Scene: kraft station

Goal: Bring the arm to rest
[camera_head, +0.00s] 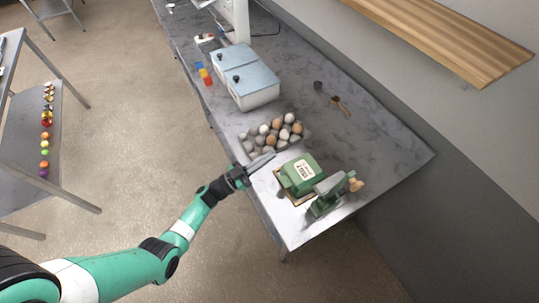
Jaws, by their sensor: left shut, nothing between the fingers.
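My left arm comes in from the lower left, teal with black joints and white bands. My left gripper (262,162) is shut and empty. In this view it shows at the near left edge of the grey table (385,135), between the egg tray and a green device; I cannot tell its exact height. My right gripper does not show.
An egg tray (252,147) with brown, white and grey eggs lies just beyond the gripper. A green box-like device (301,175) and a green clamp-like tool (330,193) stand to its right. White containers (248,78) stand farther back. The table's right side is mostly clear.

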